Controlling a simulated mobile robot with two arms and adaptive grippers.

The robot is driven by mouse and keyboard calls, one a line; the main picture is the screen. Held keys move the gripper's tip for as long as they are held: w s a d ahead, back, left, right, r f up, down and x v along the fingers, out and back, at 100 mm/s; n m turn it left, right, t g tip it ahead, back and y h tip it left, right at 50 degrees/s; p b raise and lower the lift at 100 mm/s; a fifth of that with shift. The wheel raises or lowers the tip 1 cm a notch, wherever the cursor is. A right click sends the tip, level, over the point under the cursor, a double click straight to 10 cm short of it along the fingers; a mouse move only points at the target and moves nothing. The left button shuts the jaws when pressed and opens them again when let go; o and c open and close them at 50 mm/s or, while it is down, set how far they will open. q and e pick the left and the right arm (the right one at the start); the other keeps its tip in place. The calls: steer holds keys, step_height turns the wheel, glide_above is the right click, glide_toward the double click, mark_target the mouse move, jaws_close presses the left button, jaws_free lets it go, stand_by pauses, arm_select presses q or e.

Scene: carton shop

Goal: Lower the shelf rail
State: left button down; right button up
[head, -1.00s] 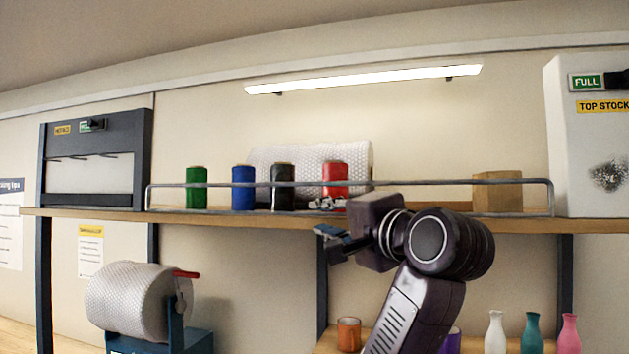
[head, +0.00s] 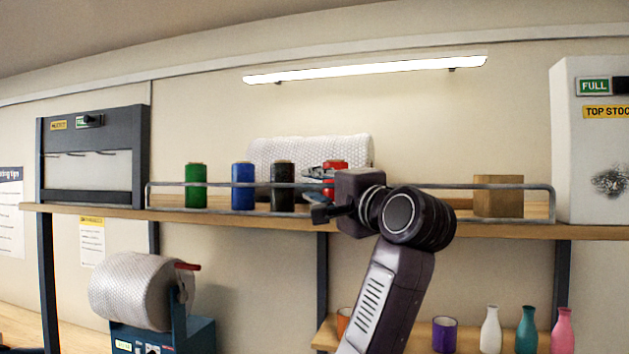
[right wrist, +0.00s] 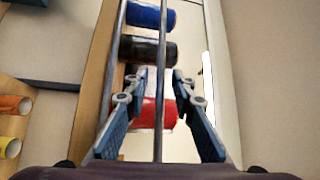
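The shelf rail (head: 218,184) is a grey metal bar with bent-down ends, running raised along the front of the upper wooden shelf (head: 234,219). My right gripper (head: 318,191) is at the rail, in front of the red spool (head: 336,166), with one finger above the bar and one below. In the right wrist view, my right gripper (right wrist: 158,92) is open, and the rail (right wrist: 161,60) runs between its fingers with gaps on both sides. Part of the rail is hidden behind my right arm in the head view. My left gripper is not seen.
Green (head: 196,185), blue (head: 243,187) and black (head: 282,188) spools stand behind the rail, with a bubble-wrap roll (head: 290,152) behind them. A cardboard box (head: 498,197) stands further right. Vases and cups, including a purple cup (head: 444,334), are on the lower shelf.

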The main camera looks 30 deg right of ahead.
jaws_close()
steer(key=shift+a+f+b, duration=0.1)
steer(key=shift+f+b, duration=0.1)
steer(key=shift+b, duration=0.3)
steer(key=shift+s+a+f+n+g+y+b, duration=0.65)
steer(key=shift+f+n+y+b, duration=0.3)
steer(key=shift+n+y+b, duration=3.45)
steer(key=shift+s+a+f+n+g+y+b, duration=0.4)
steer(key=shift+s+a+f+n+y+b, duration=0.45)
steer(key=shift+n+y+b, duration=3.55)
steer(key=shift+s+a+f+n+g+y+b, duration=0.5)
steer(key=shift+f+n+y+b, duration=1.1)
steer(key=shift+n, duration=5.1)
steer(key=shift+w+a+r+n+g+y, duration=0.1)
steer(key=shift+r+n+g+y, duration=0.35)
steer(key=shift+y, duration=0.65)
steer(key=shift+t, duration=0.3)
